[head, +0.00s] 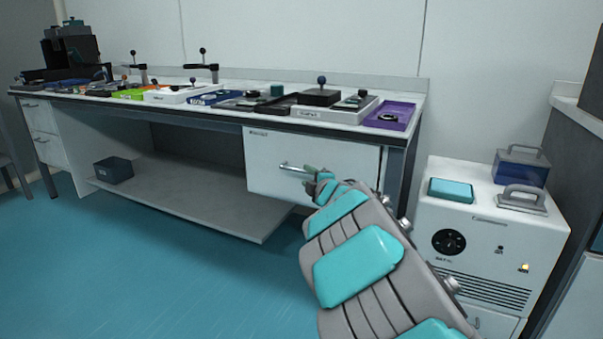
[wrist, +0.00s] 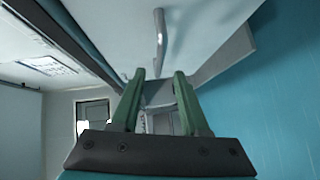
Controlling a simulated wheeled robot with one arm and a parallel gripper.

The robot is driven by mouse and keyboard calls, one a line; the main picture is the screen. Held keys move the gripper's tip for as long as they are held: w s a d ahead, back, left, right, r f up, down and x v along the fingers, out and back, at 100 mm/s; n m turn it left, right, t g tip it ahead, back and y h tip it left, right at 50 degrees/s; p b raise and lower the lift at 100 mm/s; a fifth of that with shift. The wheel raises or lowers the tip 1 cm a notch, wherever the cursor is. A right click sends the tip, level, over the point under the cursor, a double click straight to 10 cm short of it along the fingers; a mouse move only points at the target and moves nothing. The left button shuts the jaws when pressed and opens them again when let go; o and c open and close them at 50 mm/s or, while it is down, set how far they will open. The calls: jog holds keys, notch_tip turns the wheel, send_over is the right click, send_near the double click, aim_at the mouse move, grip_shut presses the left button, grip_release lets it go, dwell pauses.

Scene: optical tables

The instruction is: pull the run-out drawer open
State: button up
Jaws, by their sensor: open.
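A white drawer front (head: 270,160) hangs under the right end of the bench and looks shut. Its small label is too small to read. A silver bar handle (head: 291,167) is on its front. In the wrist view the handle (wrist: 159,38) stands out from the white drawer front (wrist: 205,25), and its near end lies about between the fingertips. My gripper (head: 317,174) is at the right end of the handle. In the wrist view its two green fingers (wrist: 158,76) are apart, with nothing clamped; contact with the handle cannot be told.
The bench top (head: 235,113) carries several trays and instruments, including a purple tray (head: 393,114). A white cabinet (head: 490,245) stands right of the bench. A low shelf (head: 190,190) holds a dark box (head: 113,170). The blue floor (head: 130,260) in front is clear.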

aim_at(302, 172)
jog(key=shift+x, duration=3.3)
jog(key=shift+d, duration=0.1)
jog(key=shift+c, duration=0.2)
grip_shut()
jog(key=shift+f, duration=0.1)
